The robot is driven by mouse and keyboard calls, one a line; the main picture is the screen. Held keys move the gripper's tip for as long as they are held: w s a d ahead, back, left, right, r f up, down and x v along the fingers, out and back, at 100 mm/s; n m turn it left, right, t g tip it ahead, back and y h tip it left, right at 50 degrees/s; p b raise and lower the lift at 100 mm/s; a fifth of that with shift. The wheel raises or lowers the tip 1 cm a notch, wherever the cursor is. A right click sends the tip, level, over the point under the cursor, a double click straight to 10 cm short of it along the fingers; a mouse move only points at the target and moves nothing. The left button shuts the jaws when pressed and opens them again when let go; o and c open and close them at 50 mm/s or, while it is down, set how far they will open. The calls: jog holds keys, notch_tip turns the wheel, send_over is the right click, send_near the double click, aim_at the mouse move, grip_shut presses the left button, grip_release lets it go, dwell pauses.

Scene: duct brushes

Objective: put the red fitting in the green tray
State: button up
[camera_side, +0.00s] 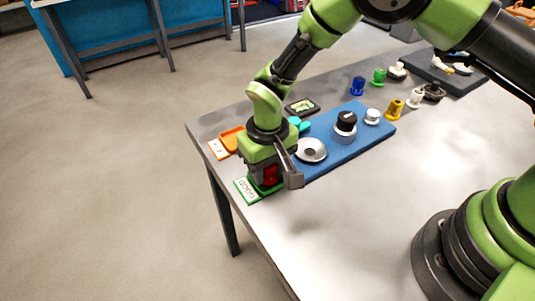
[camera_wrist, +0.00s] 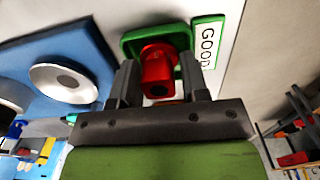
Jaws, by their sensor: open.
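The red fitting (camera_side: 270,174) is at the green tray (camera_side: 265,189), near the left corner of the table. In the wrist view the red fitting (camera_wrist: 158,70) stands between my gripper's two fingers, with the green tray (camera_wrist: 130,43) around and behind it. My gripper (camera_wrist: 160,82) is open, with a finger on each side of the fitting. In the side view my gripper (camera_side: 275,178) is low over the tray and partly hides both. I cannot tell whether the fitting touches the tray floor.
A white "GOOD" label (camera_wrist: 207,43) lies beside the tray. A blue board (camera_side: 345,150) with a silver disc (camera_side: 311,150) is close by. An orange tray (camera_side: 231,139) lies behind my gripper. Several coloured fittings stand farther back. The table's front area is clear.

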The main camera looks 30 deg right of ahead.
notch_tip(320, 180, up, 12)
dwell(0.4)
jog(key=s+d+r+m+t+y, duration=0.15)
jog(key=d+r, duration=0.35)
jog(key=r, duration=0.5)
jog(key=s+d+r+m+t, duration=0.1)
jog(key=s+d+r, duration=0.3)
jog(key=s, duration=0.4)
jog(key=s+d+r+m+t, duration=0.1)
jog(key=s+d+r+t, duration=0.2)
jog(key=s, duration=0.6)
jog(key=shift+d+r+t, duration=0.35)
jog(key=shift+d+t, duration=0.5)
jog(key=shift+d, duration=0.3)
